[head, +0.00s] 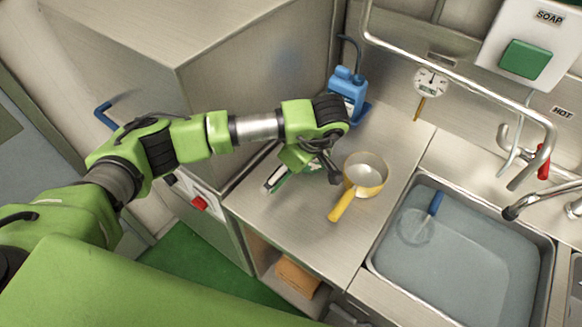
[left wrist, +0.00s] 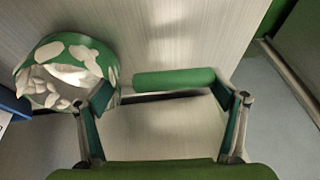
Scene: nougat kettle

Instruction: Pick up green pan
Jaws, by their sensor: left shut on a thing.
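The green pan (left wrist: 68,72), with white patches, shows at the left of the left wrist view. Its green handle (left wrist: 174,78) runs to the right between the two fingers of my left gripper (left wrist: 168,108). The fingers stand well apart, one near the pan's body and one at the handle's far end, and are shut on the pan. In the head view my left gripper (head: 322,168) is low over the steel counter. The pan is mostly hidden there by the gripper and arm. My right gripper is not in view.
A yellow pan (head: 365,174) stands just right of the gripper on the counter (head: 300,225). A water-filled sink (head: 460,255) with a blue-handled tool is to the right. A tall steel cabinet (head: 190,80) stands behind my arm.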

